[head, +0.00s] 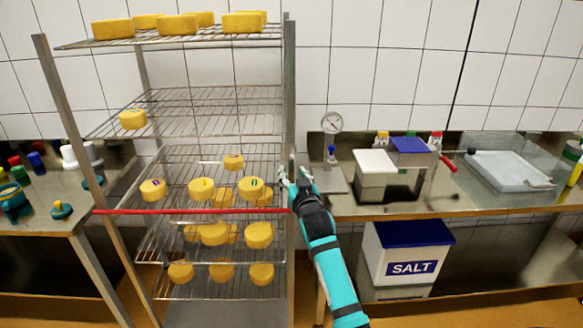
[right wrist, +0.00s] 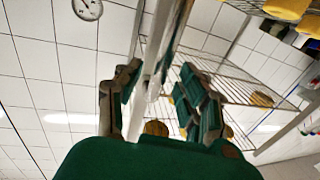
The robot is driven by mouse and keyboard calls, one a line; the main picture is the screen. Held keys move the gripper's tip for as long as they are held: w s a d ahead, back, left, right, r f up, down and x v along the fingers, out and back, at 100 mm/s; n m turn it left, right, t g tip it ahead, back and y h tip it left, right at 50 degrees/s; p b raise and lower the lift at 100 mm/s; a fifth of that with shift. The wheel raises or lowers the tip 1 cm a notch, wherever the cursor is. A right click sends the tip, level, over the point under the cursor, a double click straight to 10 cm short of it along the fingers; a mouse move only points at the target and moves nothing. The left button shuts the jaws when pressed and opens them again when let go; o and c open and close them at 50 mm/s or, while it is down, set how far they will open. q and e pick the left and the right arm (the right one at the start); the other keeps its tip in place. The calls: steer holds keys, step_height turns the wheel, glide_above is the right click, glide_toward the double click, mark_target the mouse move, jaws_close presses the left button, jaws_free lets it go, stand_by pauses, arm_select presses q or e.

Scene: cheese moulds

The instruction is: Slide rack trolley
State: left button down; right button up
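The rack trolley (head: 290,90) is a tall metal frame with several wire shelves holding yellow cheeses (head: 213,233). It stands upright left of centre in the head view. A red bar (head: 190,211) runs across its front between the posts. My right gripper (head: 294,176) is at the trolley's front right post, about mid-height. In the right wrist view the post (right wrist: 166,45) passes between the two spread fingers, with gaps showing beside it; the gripper looks open around it. Whether a finger touches the post cannot be told. My left gripper is not in view.
A steel counter (head: 400,211) stands close on the right, bearing a gauge (head: 331,123), boxes and a tray (head: 508,170). A white SALT bin (head: 405,255) sits beneath it. Another counter (head: 50,222) with jars stands on the left. A tiled wall is behind.

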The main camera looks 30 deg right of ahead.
steer(key=shift+x, duration=1.2)
steer(key=shift+c, duration=0.5)
jaws_close()
